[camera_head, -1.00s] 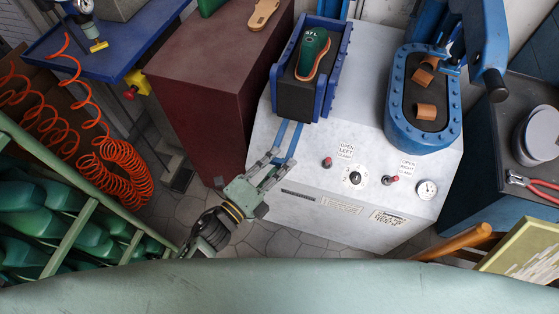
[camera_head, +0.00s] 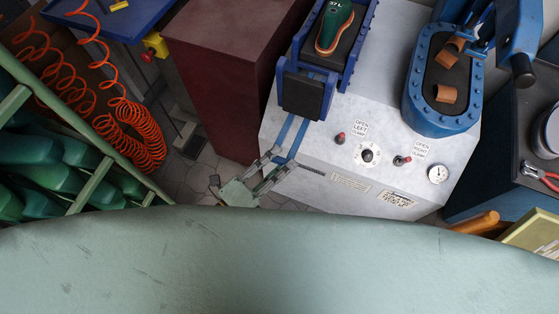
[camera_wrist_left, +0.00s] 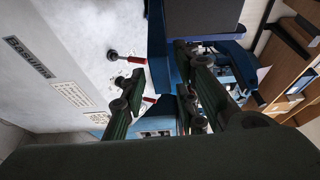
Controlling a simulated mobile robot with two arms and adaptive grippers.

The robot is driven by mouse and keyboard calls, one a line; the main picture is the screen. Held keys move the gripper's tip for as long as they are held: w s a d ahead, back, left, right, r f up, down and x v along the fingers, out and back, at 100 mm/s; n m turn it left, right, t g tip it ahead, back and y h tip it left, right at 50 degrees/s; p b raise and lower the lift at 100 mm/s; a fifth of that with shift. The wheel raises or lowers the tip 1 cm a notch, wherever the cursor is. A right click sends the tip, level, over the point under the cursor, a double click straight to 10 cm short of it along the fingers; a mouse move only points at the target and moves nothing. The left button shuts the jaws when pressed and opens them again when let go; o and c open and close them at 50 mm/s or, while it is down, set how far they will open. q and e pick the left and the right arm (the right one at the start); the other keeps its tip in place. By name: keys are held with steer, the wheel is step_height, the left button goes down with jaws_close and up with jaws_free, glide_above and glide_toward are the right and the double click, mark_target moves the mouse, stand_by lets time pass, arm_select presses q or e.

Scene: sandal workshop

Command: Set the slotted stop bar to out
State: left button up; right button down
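The slotted stop bar (camera_head: 292,132) is a pair of narrow blue strips with a gap between. It runs from the front of the left clamp (camera_head: 329,82) over the white machine top to its front edge. My left gripper (camera_head: 284,160) is at the bar's near end, with its fingers spread apart on either side of it. In the left wrist view, the green fingers (camera_wrist_left: 158,88) are open, with blue metal between them. I cannot tell whether they touch it. My right gripper is not in view.
A green sandal on a last (camera_head: 335,27) sits in the left clamp. Red-tipped switches (camera_head: 340,139) and a dial (camera_head: 368,155) are on the white machine (camera_head: 320,150). A maroon cabinet (camera_head: 225,70) stands left, with an orange coiled hose (camera_head: 130,130) beyond it.

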arm_select(q)
steer(key=shift+o, duration=0.2)
steer(key=shift+w, duration=0.15)
steer(key=v, duration=1.2)
steer(key=s+a+f+n+g+y, duration=0.1)
steer(key=a+f+n+y, duration=0.25)
steer(key=f, duration=0.55)
steer(key=a+f+n+g+y, duration=0.25)
steer(key=f+n, duration=0.25)
steer(key=f, duration=0.4)
steer(key=s+a+f+n+y, duration=0.1)
steer(key=a+f+n+y, duration=0.3)
steer(key=f, duration=0.5)
steer(key=s+a+f+n+g+y, duration=0.1)
steer(key=s+a+f+n+g, duration=0.1)
steer(key=s+f+n+g, duration=0.7)
steer(key=s+f+n, duration=0.2)
steer(key=s+f, duration=0.4)
steer(key=s, duration=0.3)
steer(key=shift+s+a+f+y, duration=0.2)
steer(key=shift+s+a+y, duration=0.05)
steer(key=shift+a+y, duration=0.15)
